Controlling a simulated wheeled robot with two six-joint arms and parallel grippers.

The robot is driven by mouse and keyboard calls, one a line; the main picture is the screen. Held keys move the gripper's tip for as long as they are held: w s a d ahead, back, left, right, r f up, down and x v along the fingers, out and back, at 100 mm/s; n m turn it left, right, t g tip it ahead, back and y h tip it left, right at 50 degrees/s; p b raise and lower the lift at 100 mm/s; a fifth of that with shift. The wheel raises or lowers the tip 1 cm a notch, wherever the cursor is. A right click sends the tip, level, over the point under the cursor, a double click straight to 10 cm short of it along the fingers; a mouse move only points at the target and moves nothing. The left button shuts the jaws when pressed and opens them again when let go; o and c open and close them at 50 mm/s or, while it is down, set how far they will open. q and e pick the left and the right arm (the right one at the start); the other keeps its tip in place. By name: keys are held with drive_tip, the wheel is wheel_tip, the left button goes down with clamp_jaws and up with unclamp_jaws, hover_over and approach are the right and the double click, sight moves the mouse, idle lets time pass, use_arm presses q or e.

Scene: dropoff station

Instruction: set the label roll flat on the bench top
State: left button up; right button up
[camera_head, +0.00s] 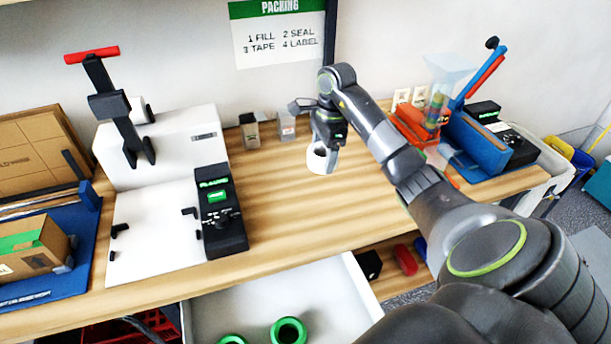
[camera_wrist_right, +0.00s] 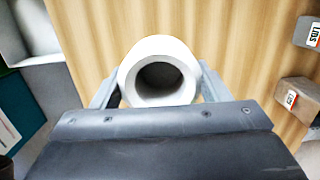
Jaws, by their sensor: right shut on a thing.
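The label roll (camera_head: 318,160) is a white ring with a dark hole, held in my right gripper (camera_head: 326,152) over the middle of the wooden bench top (camera_head: 290,208). In the right wrist view the roll (camera_wrist_right: 160,52) sits between the two fingers, its open end facing the camera, with the wood of the bench behind it. I cannot tell whether the roll touches the bench or is just above it. My left gripper is not in view.
A white machine with a black keypad (camera_head: 219,212) stands left of the roll. Two small containers (camera_head: 250,131) (camera_head: 287,126) stand at the back. An orange and blue device (camera_head: 478,143) is at the right. An open drawer (camera_head: 255,303) holds green rolls. Bare wood surrounds the roll.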

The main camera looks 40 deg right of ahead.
sight(319, 190)
drive_tip(key=shift+w, duration=0.2)
drive_tip(key=f+b, duration=0.2)
drive_tip(key=shift+s+f+b, duration=0.2)
drive_tip(key=shift+f+b, duration=0.05)
drive_tip(key=shift+b, duration=0.1)
wheel_tip(319, 190, down, 3)
drive_tip(key=shift+r+b, duration=0.15)
drive_tip(key=shift+b, duration=0.85)
wheel_tip(319, 190, down, 4)
drive_tip(key=shift+f+p, duration=0.1)
drive_tip(key=shift+p, duration=0.8)
drive_tip(key=shift+w+f, duration=0.1)
drive_tip(key=shift+f, duration=0.2)
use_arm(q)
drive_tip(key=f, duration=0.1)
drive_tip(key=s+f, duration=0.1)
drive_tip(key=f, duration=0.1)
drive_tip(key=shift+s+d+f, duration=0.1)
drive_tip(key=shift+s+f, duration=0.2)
use_arm(e)
drive_tip(key=o, duration=1)
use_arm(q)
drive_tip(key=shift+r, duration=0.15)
use_arm(e)
drive_tip(key=shift+o, duration=0.2)
drive_tip(key=shift+r, duration=0.1)
